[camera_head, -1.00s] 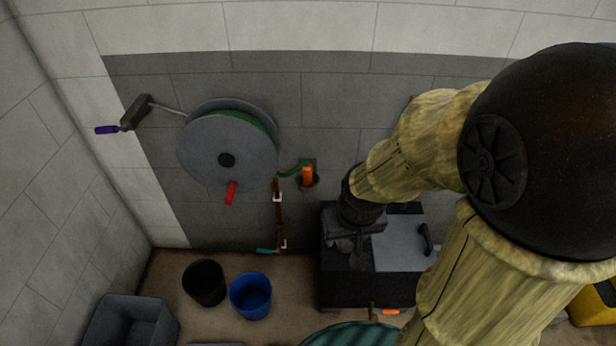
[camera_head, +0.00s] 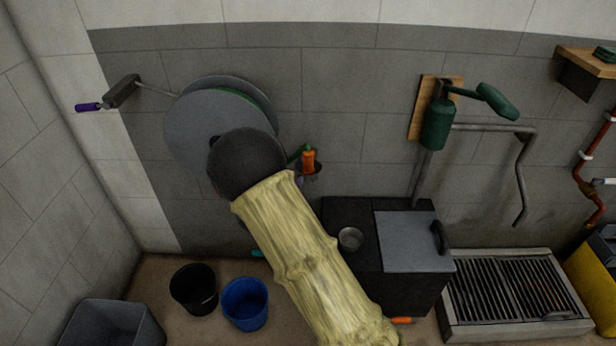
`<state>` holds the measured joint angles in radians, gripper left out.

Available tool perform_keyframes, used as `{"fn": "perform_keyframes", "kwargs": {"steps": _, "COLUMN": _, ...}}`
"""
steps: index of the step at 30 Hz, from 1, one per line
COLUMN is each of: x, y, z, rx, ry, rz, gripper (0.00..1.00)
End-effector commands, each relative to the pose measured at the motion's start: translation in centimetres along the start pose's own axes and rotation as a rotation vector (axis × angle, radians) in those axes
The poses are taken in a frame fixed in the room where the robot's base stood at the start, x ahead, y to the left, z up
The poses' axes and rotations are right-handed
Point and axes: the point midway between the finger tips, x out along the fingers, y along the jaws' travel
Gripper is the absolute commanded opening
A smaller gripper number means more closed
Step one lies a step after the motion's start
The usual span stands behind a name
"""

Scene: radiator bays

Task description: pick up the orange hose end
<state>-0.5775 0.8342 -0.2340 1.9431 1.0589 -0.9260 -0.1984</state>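The orange hose end (camera_head: 309,160) stands upright in a dark holder on the grey wall, just right of the reel. A short piece of green hose (camera_head: 297,155) runs from its top toward the hose reel (camera_head: 190,125). My arm's black joint covers the reel's lower middle, and its pale sleeve runs down to the bottom edge. My gripper is hidden behind my arm, so its distance from the hose end does not show. A small greyish bit sits just below left of the hose end; I cannot tell what it is.
A black box (camera_head: 415,285) with a metal cup (camera_head: 350,239) stands below. A black bucket (camera_head: 195,290), a blue bucket (camera_head: 246,303) and a grey bin (camera_head: 112,328) are at lower left. A green pump (camera_head: 437,125) and a slatted grate (camera_head: 515,295) are at right.

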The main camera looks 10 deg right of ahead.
Motion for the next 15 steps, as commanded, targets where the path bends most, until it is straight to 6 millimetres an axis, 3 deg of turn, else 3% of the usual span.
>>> {"fn": "perform_keyframes", "kwargs": {"steps": 1, "x": 0.5, "y": -0.7, "z": 2.5, "rx": -0.009, "ry": 0.062, "rz": 0.030, "gripper": 0.54}}
{"fn": "perform_keyframes", "kwargs": {"steps": 5, "x": 0.2, "y": -1.3, "z": 4.6, "rx": -0.019, "ry": 0.209, "rz": 0.112, "gripper": 0.54}}
{"fn": "perform_keyframes", "kwargs": {"steps": 15, "x": -0.5, "y": -1.4, "z": 5.1, "rx": -0.021, "ry": 0.299, "rz": 0.167, "gripper": 0.54}}
